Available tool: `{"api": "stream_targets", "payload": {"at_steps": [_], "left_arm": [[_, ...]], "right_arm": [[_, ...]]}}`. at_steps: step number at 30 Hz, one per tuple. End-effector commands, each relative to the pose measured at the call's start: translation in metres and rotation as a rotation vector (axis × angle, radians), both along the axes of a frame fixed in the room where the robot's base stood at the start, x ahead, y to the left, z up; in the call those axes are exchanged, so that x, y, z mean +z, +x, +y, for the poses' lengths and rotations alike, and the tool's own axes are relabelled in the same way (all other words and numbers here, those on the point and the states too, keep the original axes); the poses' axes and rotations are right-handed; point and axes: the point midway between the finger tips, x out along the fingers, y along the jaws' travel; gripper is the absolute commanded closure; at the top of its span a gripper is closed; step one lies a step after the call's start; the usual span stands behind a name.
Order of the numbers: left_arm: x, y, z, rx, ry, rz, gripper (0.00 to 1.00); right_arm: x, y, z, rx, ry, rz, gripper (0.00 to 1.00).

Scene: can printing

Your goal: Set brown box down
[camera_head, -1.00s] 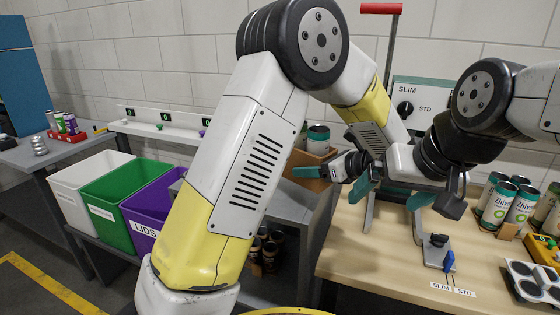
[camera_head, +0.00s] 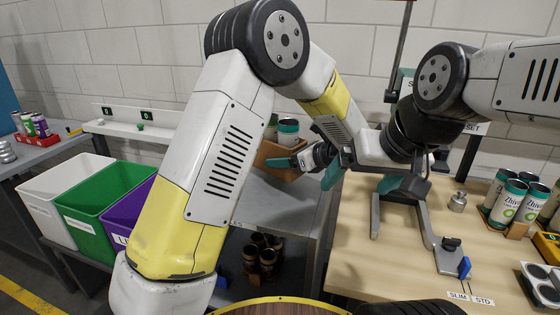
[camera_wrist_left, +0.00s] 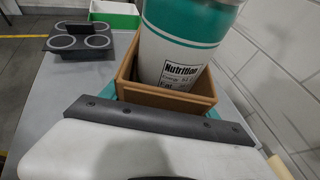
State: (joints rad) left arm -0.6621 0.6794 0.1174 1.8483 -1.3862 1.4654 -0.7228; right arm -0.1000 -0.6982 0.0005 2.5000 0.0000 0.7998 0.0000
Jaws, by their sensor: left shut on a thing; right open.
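The brown box (camera_head: 272,152) is an open-topped holder with a teal-and-white can (camera_head: 288,131) standing in it. In the left wrist view the box (camera_wrist_left: 176,94) and can (camera_wrist_left: 185,45) show close up. My left gripper (camera_head: 284,162) is shut on the box, with a teal finger along its near side. The box is at the grey table (camera_head: 268,205); I cannot tell whether its base touches the top. My right gripper (camera_head: 402,186) is open by the wooden bench, above the grey stand, partly hidden by its own wrist.
Brown cups (camera_head: 262,258) sit on the lower shelf. Several cans (camera_head: 508,200) stand on the wooden bench (camera_head: 390,265). The wall is close behind.

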Motion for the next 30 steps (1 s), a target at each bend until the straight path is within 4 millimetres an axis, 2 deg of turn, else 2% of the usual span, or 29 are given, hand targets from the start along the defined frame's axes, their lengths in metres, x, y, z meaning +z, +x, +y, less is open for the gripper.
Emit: {"api": "stream_targets", "payload": {"at_steps": [7,19,20,21,23,30], "left_arm": [[-0.025,0.003,-0.007,-0.009,0.0,0.0,0.78],[-0.029,0.003,-0.008,-0.009,0.0,0.0,0.78],[-0.03,0.003,-0.008,-0.01,-0.001,-0.001,0.29],[-0.029,0.003,-0.008,-0.01,-0.001,-0.001,0.21],[-0.029,0.003,-0.008,-0.01,-0.001,-0.001,0.1],[-0.029,0.003,-0.008,-0.009,-0.001,-0.001,0.09]], "right_arm": [[0.0,0.0,0.0,0.0,0.0,-0.001,0.06],[0.0,0.0,0.0,0.0,0.0,-0.002,0.06],[0.0,0.0,0.0,0.0,0.0,-0.002,0.06],[0.0,0.0,0.0,0.0,0.0,-0.002,0.06],[0.0,0.0,0.0,0.0,0.0,-0.002,0.06],[0.0,0.0,0.0,0.0,0.0,-0.002,0.06]]}}
